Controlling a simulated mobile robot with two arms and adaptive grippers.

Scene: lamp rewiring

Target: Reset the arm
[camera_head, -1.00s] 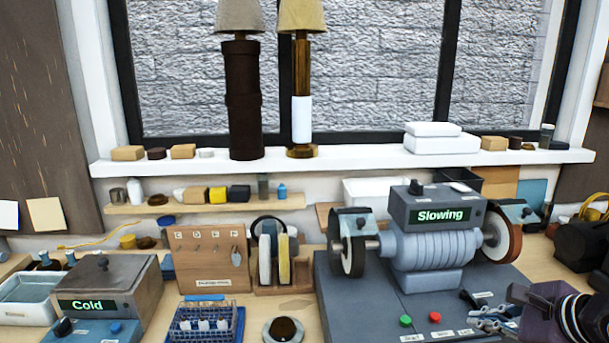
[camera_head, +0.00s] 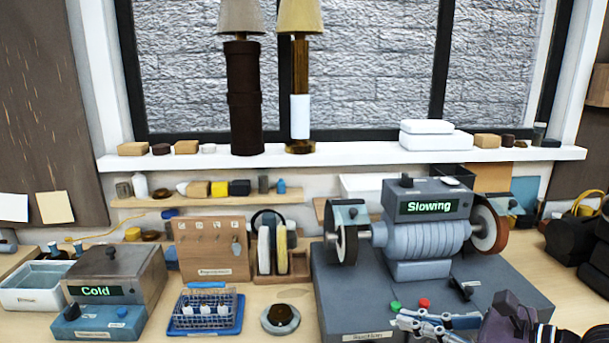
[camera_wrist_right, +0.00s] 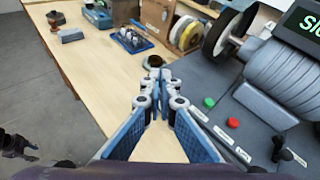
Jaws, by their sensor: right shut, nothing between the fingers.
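My right gripper (camera_head: 420,322) is at the bottom right of the head view, in front of the bench grinder (camera_head: 425,240), whose display reads "Slowing". In the right wrist view the gripper (camera_wrist_right: 160,72) is shut and empty, its fingertips together above the bench, beside the grinder's base. The grinder's green button (camera_wrist_right: 208,102) and red button (camera_wrist_right: 233,123) lie to the right of the fingers, apart from them. My left gripper is not in view.
A small round dish (camera_head: 280,319) and a blue wire basket (camera_head: 205,312) stand left of the grinder. A box reading "Cold" (camera_head: 115,280) is further left. Two lamps (camera_head: 300,70) stand on the sill. Bare bench (camera_wrist_right: 100,80) lies left of the gripper in the wrist view.

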